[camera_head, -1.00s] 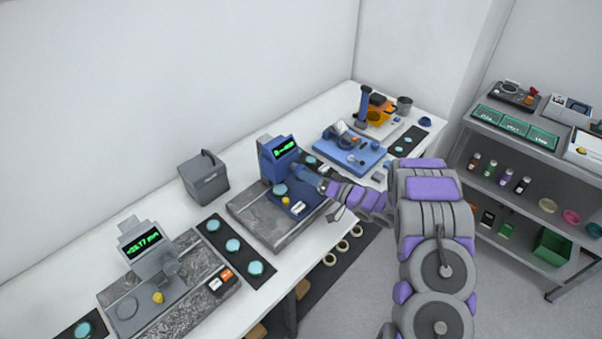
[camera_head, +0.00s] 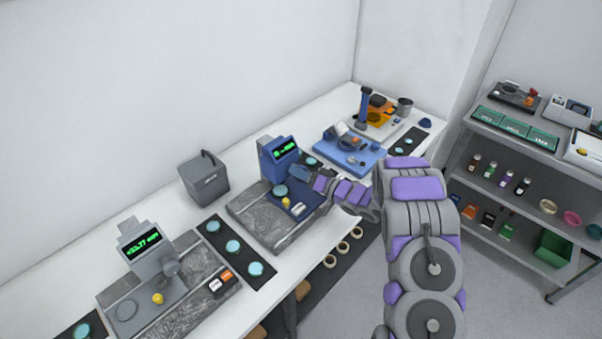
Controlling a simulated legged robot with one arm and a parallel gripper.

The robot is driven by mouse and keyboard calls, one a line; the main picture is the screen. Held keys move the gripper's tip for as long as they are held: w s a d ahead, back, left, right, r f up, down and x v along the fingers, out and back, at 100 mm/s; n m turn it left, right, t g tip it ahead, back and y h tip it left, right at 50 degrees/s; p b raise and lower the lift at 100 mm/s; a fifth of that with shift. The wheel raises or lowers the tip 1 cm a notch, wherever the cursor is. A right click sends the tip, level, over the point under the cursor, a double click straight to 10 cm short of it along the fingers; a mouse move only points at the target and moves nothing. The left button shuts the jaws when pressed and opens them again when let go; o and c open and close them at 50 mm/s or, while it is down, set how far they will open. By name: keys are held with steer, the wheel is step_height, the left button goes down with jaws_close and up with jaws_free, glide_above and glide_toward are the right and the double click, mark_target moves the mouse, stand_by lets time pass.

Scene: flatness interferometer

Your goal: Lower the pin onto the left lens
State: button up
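A blue gauge (camera_head: 282,160) with a green display stands on a grey stone slab (camera_head: 262,225) mid-bench. A pale teal lens (camera_head: 281,190) lies at its foot, left of a yellow knob (camera_head: 285,202). My gripper (camera_head: 306,176) is at the gauge's right side, by its blue side part; whether it touches is unclear, and its fingers are too small and covered to judge. A grey gauge (camera_head: 150,252) stands at the left on a second slab. I cannot make out a pin or its gap to a lens.
A dark mat (camera_head: 244,273) with several teal lenses lies between the slabs. A grey box (camera_head: 204,181) stands behind it. A grey shelf rack (camera_head: 520,205) stands at the right.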

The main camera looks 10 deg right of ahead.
steer(key=c, duration=0.4)
steer(key=shift+c, duration=0.2)
steer(key=shift+f+n, duration=0.1)
steer(key=shift+n, duration=0.2)
steer(key=n, duration=0.4)
steer(key=shift+d+h+b, duration=0.1)
steer(key=shift+h+b, duration=0.2)
steer(key=shift+h, duration=0.1)
steer(key=n+b, duration=0.2)
steer(key=n, duration=0.2)
steer(key=shift+f+h, duration=0.1)
steer(key=shift+h, duration=0.3)
steer(key=n+h+b, duration=0.1)
steer(key=n+b, duration=0.3)
steer(key=n, duration=0.1)
steer(key=shift+w+d, duration=0.1)
steer(key=shift+n+h+b, duration=0.3)
steer(key=shift+n+b, duration=0.9)
steer(key=shift+n+t+h+b, duration=0.3)
steer(key=shift+n+b, duration=1)
